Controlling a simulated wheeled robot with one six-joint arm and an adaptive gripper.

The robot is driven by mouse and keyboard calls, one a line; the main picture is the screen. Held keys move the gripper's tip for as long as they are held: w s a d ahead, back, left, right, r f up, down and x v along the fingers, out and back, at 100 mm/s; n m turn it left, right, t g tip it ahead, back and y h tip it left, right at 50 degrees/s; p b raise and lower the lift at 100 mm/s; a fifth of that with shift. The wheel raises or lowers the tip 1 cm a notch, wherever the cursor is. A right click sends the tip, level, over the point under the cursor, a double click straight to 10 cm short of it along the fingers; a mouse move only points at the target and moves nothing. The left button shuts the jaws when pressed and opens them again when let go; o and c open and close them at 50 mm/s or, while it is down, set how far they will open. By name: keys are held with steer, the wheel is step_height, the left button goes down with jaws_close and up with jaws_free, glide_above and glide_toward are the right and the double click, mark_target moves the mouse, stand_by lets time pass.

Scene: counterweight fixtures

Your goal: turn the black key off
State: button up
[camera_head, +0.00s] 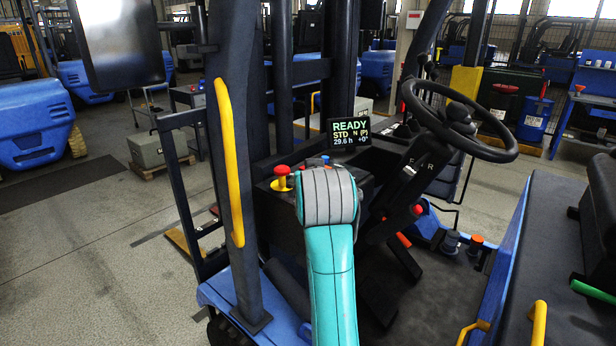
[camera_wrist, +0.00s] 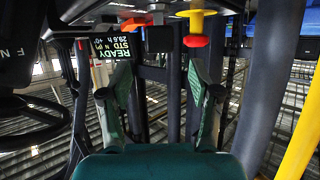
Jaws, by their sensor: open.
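That view looks upside down. My gripper (camera_wrist: 158,78) is open, with its two fingers apart and nothing between them. The key lies past the fingertips, roughly in line with the gap, and I see no contact. In the head view my teal and grey arm hides the gripper and the key.
A red-topped button on a yellow base (camera_head: 282,178) stands close beside the key area; it also shows in the wrist view (camera_wrist: 197,24). A steering wheel (camera_head: 458,118) is to the right. A dark post with a yellow handrail (camera_head: 230,160) stands left of my arm.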

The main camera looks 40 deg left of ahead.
steer(key=shift+x, duration=3.05)
